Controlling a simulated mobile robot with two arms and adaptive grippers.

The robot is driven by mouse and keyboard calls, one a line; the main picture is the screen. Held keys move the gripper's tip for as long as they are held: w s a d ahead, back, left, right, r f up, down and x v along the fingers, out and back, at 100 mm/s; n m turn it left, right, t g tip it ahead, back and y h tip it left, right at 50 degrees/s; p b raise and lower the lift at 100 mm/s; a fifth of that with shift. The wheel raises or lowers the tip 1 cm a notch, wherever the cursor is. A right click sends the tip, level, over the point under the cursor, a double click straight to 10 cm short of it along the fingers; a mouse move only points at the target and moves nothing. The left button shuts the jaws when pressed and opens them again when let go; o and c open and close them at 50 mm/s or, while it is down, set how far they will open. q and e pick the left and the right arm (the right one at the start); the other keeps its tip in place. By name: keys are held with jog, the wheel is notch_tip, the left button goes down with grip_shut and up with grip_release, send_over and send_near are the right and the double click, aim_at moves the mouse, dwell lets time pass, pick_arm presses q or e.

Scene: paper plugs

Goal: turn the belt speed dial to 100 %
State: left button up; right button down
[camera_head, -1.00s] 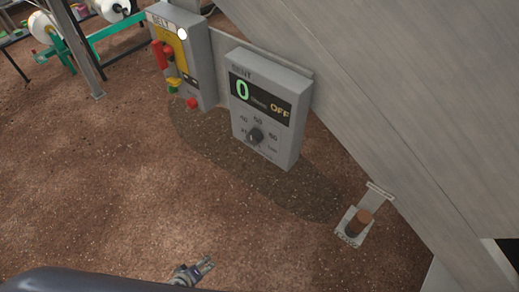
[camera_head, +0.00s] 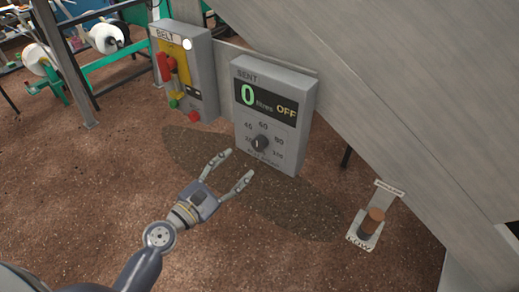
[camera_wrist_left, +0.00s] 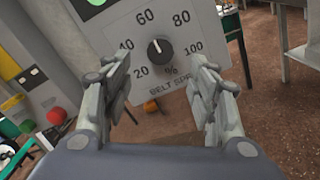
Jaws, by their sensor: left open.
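The belt speed dial (camera_head: 260,143) is a dark round knob on the lower front of a grey box (camera_head: 304,125), ringed by numbers from 20 to 100. In the left wrist view the dial (camera_wrist_left: 160,50) shows a white pointer mark toward its upper left. The display (camera_head: 265,101) above reads a green 0 and OFF. My left gripper (camera_head: 241,167) is open and empty, in front of and below the dial, apart from it. In the left wrist view its fingers (camera_wrist_left: 166,100) stand either side of the dial's lower area. My right gripper is not in view.
A BELT box (camera_head: 204,75) with a red lever, yellow panel and buttons stands left of the dial box. A brown-handled lever (camera_head: 371,222) on a white plate is at right. A big grey sloped panel (camera_head: 400,100) is behind. Green-framed machinery with white rolls (camera_head: 105,38) stands at upper left.

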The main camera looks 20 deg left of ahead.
aim_at(257, 146)
pick_arm(q)
jog(key=p+x, duration=0.2)
jog(key=x, duration=0.7)
jog(key=shift+f, duration=0.1)
jog(key=shift+w+d, duration=0.2)
jog(key=shift+w, duration=0.3)
jog(key=c, duration=1.1)
